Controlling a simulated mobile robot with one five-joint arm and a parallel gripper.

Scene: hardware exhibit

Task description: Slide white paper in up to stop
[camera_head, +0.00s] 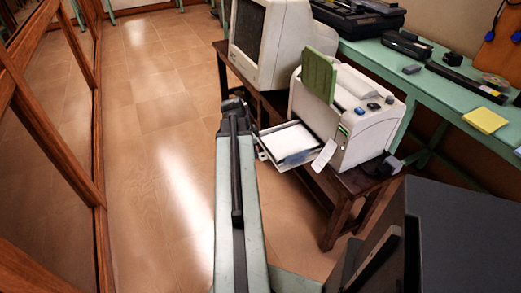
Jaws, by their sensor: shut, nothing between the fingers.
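A white printer (352,118) stands on a dark wooden table. Its paper tray (262,155) is pulled out at the front left, and white paper (290,140) lies in it. A small white slip or flap (323,156) hangs at the printer's front, beside the tray. A green panel (319,75) stands upright on the printer's left side. My gripper (234,103) is at the far end of my arm, left of the tray and apart from it. It is shut and appears empty. Its fingertips are small and dark here.
A beige monitor (268,42) stands behind the printer on the wooden table (337,222). A green bench (425,95) along the right wall holds dark devices and a yellow pad (485,120). A wood-framed glass partition (45,130) runs along the left. The tiled floor (160,130) between is clear.

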